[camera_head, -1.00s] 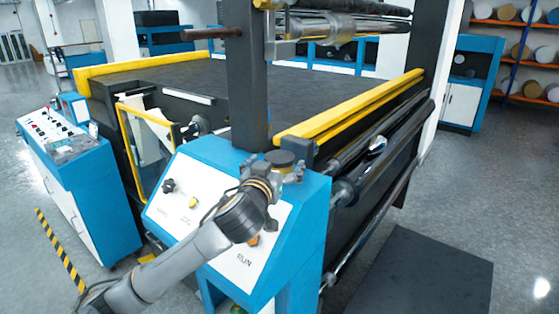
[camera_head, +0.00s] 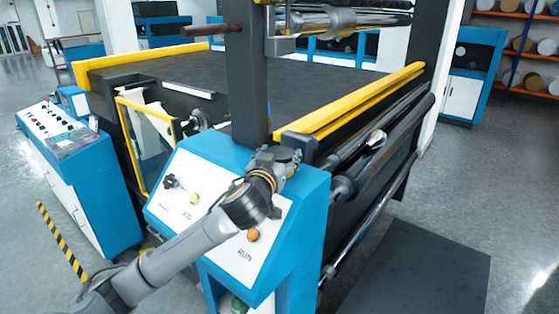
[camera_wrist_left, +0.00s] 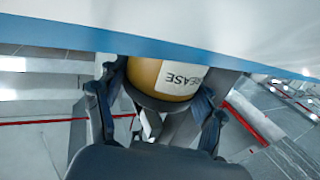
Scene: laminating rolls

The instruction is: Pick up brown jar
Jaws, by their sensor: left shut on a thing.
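The brown jar (camera_wrist_left: 147,76) shows in the left wrist view, with a white label reading GREASE and a dark band at its lower end in the picture. My left gripper (camera_wrist_left: 163,92) is shut on it, a finger on each side. In the head view my left gripper (camera_head: 284,165) is over the top back corner of the blue control console (camera_head: 222,152). There the jar is mostly hidden by the gripper. I cannot tell whether the jar touches the console top. My right gripper is out of view.
A dark upright post (camera_head: 247,85) stands just behind the gripper. The large machine bed (camera_head: 300,85) has a yellow rail (camera_head: 350,105) and rollers to the right. Knobs and buttons cover the console's sloped face under my arm. A second control cabinet (camera_head: 85,180) stands left.

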